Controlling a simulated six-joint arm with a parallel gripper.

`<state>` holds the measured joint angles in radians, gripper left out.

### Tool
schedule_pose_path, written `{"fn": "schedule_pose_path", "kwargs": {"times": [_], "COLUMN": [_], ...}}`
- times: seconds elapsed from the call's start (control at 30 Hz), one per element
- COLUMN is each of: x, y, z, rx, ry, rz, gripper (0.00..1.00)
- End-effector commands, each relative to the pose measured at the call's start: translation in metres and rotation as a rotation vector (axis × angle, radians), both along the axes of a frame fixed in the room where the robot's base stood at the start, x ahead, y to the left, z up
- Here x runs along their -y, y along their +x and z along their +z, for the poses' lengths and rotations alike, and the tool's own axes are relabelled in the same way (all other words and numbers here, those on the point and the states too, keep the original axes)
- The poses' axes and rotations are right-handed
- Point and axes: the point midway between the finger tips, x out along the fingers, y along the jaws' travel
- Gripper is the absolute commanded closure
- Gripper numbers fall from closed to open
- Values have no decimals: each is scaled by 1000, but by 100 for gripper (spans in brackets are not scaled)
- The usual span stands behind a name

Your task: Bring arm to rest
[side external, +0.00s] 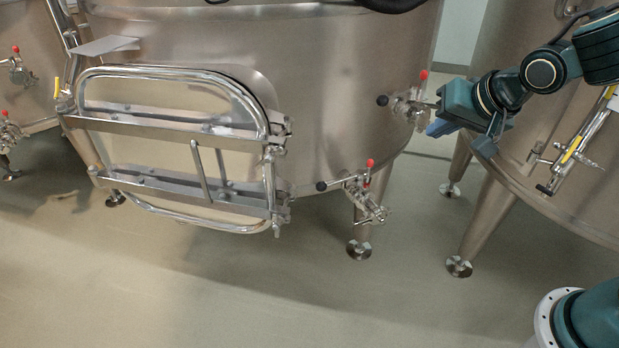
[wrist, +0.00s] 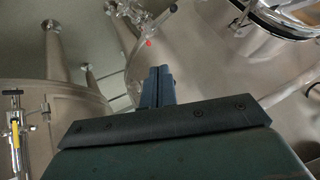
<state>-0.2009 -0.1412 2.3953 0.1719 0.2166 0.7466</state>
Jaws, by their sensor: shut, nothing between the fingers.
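My gripper (side external: 432,128) is at the upper right of the side external view, beside the right side of the middle steel vat (side external: 340,75). Its fingers are shut with nothing between them. In the wrist view the two dark fingers (wrist: 157,88) lie together. In the side external view the fingertips are close to a small valve with a red knob (side external: 412,106) on the vat wall; I cannot tell whether they touch. My arm reaches in from the right edge.
The middle vat has a large framed hatch (side external: 180,150) and a lower red-knobbed valve (side external: 365,195). Another vat (side external: 570,190) with a yellow-marked fitting (side external: 575,150) stands close on the right. Vat legs (side external: 485,225) rise from the floor (side external: 300,290), which is open in front.

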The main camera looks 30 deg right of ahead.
Motion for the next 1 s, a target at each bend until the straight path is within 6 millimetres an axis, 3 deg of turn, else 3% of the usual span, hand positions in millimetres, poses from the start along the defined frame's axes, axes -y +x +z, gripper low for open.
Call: {"fn": "schedule_pose_path", "kwargs": {"times": [0.3,0.7,1.0], "x": [19,28,29], "y": [-69,-157,-183], "z": [31,46,46], "rx": [-81,-171,-200], "ry": [-120,-269,-314], "rz": [188,457,544], "gripper": [100,100,100]}}
